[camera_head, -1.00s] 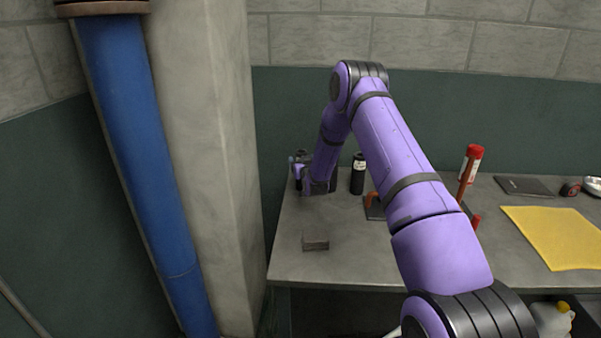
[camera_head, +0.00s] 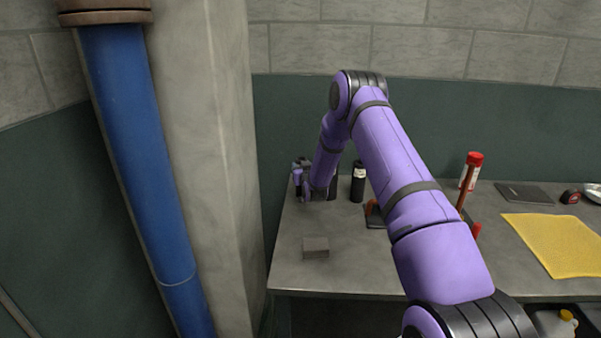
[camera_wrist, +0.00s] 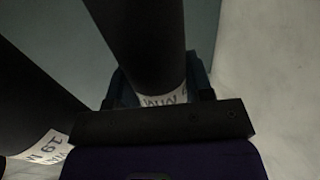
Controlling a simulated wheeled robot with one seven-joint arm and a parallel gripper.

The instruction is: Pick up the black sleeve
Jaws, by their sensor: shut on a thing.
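My gripper (camera_wrist: 163,88) is shut on a black sleeve (camera_wrist: 145,35) in the wrist view. The sleeve is a dark cylinder with a white marked band (camera_wrist: 166,99) near the jaws. In the head view my gripper (camera_head: 308,186) is low over the far left part of the bench, and the held sleeve is mostly hidden by the gripper and arm. A second black cylinder (camera_head: 358,184) with a white label stands upright just right of the gripper. A similar dark cylinder (camera_wrist: 30,100) with a white label shows at the left of the wrist view, apart from the jaws.
A small grey block (camera_head: 315,247) lies on the bench (camera_head: 345,270) nearer me. A red-capped tube (camera_head: 471,170), a dark flat item (camera_head: 524,193) and a yellow cloth (camera_head: 553,240) are to the right. A concrete pillar (camera_head: 215,150) and blue pipe (camera_head: 150,170) stand left.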

